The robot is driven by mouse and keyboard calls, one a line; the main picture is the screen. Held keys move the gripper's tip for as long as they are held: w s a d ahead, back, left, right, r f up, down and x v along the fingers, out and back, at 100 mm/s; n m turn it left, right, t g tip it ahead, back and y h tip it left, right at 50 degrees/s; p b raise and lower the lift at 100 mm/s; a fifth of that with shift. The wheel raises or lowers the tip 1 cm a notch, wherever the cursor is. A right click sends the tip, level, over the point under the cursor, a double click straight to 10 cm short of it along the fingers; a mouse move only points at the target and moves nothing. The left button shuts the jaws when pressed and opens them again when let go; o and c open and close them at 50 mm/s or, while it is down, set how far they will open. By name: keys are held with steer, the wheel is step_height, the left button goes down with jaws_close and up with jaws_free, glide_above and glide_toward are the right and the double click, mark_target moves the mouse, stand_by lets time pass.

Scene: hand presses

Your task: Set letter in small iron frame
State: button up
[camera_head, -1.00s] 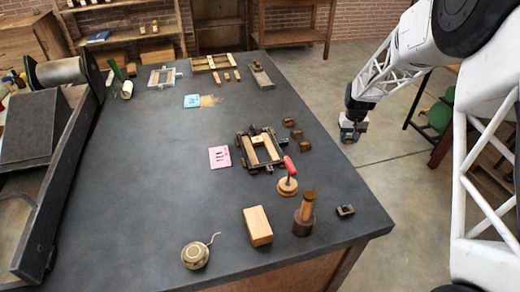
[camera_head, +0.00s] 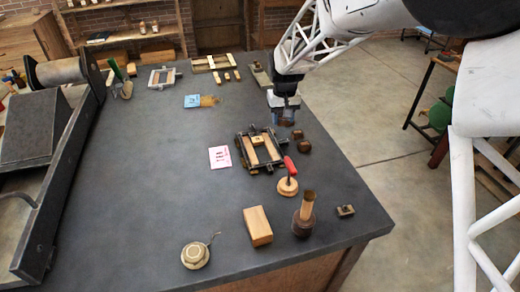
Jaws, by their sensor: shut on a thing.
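The small iron frame (camera_head: 240,152) lies on the dark table, right of centre. It has dark bars with light wooden strips inside, and a small wooden block (camera_head: 257,140) sits near its far end. My gripper (camera_head: 286,121) is above the table, just beyond and to the right of the frame, pointing down. It is shut on a small brown letter block, largely hidden between the fingers. Two brown blocks (camera_head: 297,134) (camera_head: 305,146) stand on the table just in front of it. I cannot read any letter face.
A pink card (camera_head: 220,157) lies left of the frame. A red-handled tool (camera_head: 289,177), a wooden block (camera_head: 257,226), a dark pot with a wooden handle (camera_head: 304,217) and a round tin (camera_head: 195,255) stand nearer. A press (camera_head: 62,150) fills the left side. The table's middle-left is clear.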

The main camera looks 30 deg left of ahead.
step_height(320, 180, up, 2)
glide_above(260, 150)
steer(key=shift+w+a+r+n, duration=0.1)
steer(key=shift+w+r+n, duration=0.1)
steer(key=shift+n, duration=0.2)
steer(key=shift+f, duration=0.1)
steer(key=shift+f, duration=3.05)
steer(key=shift+f, duration=1.35)
steer(key=shift+s+f, duration=0.1)
steer(key=shift+f, duration=0.55)
steer(key=shift+c, duration=0.7)
